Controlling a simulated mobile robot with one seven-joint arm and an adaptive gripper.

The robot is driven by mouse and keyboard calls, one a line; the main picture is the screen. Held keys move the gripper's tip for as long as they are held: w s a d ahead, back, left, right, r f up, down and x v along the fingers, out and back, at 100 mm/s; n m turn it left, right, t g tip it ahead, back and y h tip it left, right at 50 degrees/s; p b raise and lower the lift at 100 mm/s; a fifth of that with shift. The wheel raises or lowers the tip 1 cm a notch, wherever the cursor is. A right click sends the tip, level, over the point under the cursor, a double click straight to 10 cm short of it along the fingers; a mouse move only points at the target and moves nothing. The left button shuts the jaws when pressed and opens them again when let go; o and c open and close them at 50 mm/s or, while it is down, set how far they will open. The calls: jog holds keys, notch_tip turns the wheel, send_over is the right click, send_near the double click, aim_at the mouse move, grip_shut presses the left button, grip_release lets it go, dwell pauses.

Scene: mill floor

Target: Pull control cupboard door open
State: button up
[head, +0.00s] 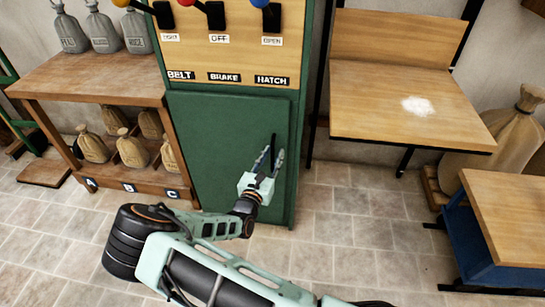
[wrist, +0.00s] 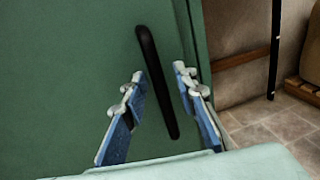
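The control cupboard door (head: 217,137) is a green panel below the lever panel, and it looks closed. Its handle (head: 274,145) is a black vertical bar near the door's right edge. In the wrist view the handle (wrist: 155,80) runs slightly tilted between my gripper's two fingers. My gripper (head: 270,158) is open at the handle's lower part; in the wrist view its fingertips (wrist: 160,74) stand apart on either side of the bar, with a visible gap on each side. The handle's lower end shows between the blue finger pads.
Above the door are levers and labels on a wooden panel (head: 230,55). A wooden shelf (head: 95,78) with sacks stands left. A wall table (head: 400,100) with white powder is right, and a blue-sided bench (head: 510,215) stands front right. Tiled floor (head: 340,225) in front is clear.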

grip_shut()
dwell(0.4)
